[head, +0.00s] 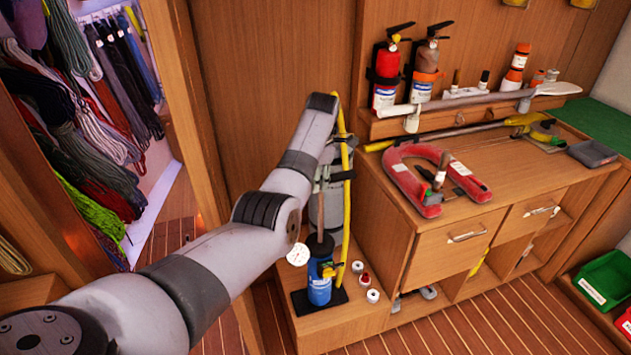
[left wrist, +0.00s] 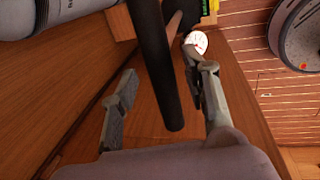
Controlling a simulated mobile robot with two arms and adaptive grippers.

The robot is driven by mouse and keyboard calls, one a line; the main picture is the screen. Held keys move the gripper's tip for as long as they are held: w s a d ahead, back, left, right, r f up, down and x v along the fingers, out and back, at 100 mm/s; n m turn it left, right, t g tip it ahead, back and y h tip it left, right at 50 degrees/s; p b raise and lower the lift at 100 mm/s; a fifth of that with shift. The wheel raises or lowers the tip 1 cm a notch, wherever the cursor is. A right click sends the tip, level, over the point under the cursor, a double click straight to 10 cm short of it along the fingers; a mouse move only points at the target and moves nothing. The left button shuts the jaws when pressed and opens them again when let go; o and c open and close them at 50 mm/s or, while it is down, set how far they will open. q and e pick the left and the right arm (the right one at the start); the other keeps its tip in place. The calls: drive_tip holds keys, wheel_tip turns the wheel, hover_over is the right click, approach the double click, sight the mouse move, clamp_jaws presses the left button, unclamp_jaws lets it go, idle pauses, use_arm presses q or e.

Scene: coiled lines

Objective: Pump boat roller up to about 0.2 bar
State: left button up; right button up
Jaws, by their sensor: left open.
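A blue pump (head: 319,287) stands upright on a black foot on a low wooden ledge. A thin rod rises from its top toward my left gripper. A round white gauge (head: 298,254) sits beside it and also shows in the left wrist view (left wrist: 197,42). A yellow hose (head: 346,215) runs up from the pump, past my gripper. My left gripper (head: 322,180) is above the pump. In the left wrist view its fingers (left wrist: 160,105) are apart, with a black handle bar (left wrist: 158,65) between them, not clamped. I cannot identify a boat roller. My right gripper is out of view.
Small white and red caps (head: 366,279) lie on the ledge right of the pump. The cabinet (head: 445,250) stands close on the right, with a red horseshoe-shaped float (head: 405,183) on top. Fire extinguishers (head: 386,75) hang behind. Coiled lines (head: 60,100) hang at left. Floor in front is clear.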

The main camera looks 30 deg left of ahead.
use_arm(q)
wheel_tip(320, 180, up, 9)
drive_tip(key=s+d, duration=0.1)
drive_tip(key=shift+d+r, duration=0.2)
drive_tip(key=shift+s, duration=0.1)
